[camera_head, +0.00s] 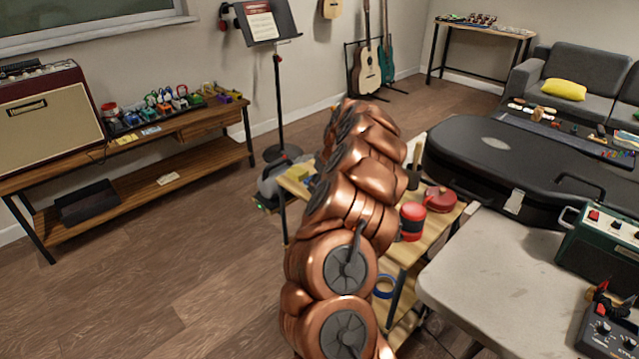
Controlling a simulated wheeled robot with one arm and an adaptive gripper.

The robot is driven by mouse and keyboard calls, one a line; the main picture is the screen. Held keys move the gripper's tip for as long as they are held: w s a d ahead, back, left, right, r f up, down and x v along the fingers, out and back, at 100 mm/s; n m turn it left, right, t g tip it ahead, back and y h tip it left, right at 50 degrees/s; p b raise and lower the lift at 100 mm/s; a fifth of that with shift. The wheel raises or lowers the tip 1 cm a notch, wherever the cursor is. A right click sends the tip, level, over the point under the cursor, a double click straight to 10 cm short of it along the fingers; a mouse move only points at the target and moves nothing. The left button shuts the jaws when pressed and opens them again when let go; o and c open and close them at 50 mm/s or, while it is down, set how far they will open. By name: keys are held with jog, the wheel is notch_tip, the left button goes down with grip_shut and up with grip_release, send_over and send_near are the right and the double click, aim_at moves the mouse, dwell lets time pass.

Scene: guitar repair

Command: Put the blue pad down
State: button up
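My copper-coloured arm (345,230) fills the middle of the view and reaches away from me. My gripper does not show; the arm's own links may hide it. I cannot make out a blue pad for certain. Several small blue pedals stand among others on the wooden bench at the left, and a blue ring (385,287) lies on the lower shelf of the wooden cart (405,250) behind the arm.
The cart's top holds a red-and-black can (412,221) and a red round tin (440,199). A black guitar case (505,165) and a green amplifier (603,248) stand at the right. The pale table (480,270) has bare room. The left floor is clear.

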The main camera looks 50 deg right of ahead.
jog(key=shift+f, duration=0.1)
jog(key=o, duration=1.3)
jog(key=shift+r, duration=0.2)
